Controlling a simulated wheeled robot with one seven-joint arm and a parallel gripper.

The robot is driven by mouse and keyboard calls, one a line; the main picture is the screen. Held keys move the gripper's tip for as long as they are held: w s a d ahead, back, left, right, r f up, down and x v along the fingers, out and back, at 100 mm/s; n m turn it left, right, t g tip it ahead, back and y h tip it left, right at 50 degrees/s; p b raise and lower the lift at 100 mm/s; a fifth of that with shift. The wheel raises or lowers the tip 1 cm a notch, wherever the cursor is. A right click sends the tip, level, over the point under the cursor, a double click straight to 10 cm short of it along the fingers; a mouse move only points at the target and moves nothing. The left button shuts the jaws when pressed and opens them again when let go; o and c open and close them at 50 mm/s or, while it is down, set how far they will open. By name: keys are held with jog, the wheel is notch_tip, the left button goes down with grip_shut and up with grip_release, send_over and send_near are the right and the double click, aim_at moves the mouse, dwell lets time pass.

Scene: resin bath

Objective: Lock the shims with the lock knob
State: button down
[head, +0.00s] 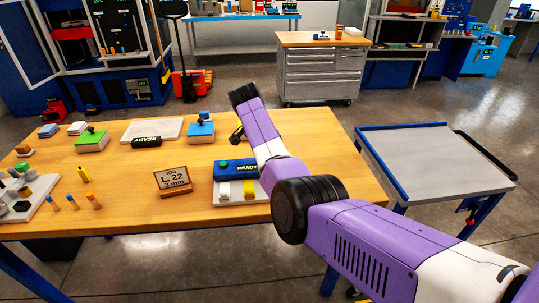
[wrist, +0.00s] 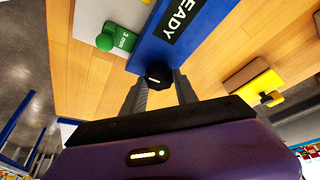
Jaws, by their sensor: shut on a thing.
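My gripper (wrist: 160,88) is shut on a black round lock knob (wrist: 158,74) in the wrist view. The knob sits at the edge of a blue block (wrist: 205,22) with a black READY label. Beside it, a green shim marked 3 mm (wrist: 124,38) with a green round handle (wrist: 105,42) lies at the block's side. In the head view the blue fixture (head: 218,178) with READY stands on the wooden table, with white and yellow pieces in front. My arm covers its right end, and my fingertips cannot be made out there.
A yellow block with a knob (wrist: 252,86) lies to the right in the wrist view. In the head view a job card (head: 172,178) reads L 22, 3 mm. A green block (head: 92,142) and a blue block (head: 200,133) stand farther back. A grey cart (head: 430,160) is right.

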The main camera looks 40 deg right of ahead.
dwell(0.3)
jog(key=c, duration=0.9)
grip_release()
jog(key=shift+c, duration=0.2)
jog(key=v, duration=0.7)
jog(key=shift+r+b, duration=0.35)
jog(key=shift+a, duration=0.1)
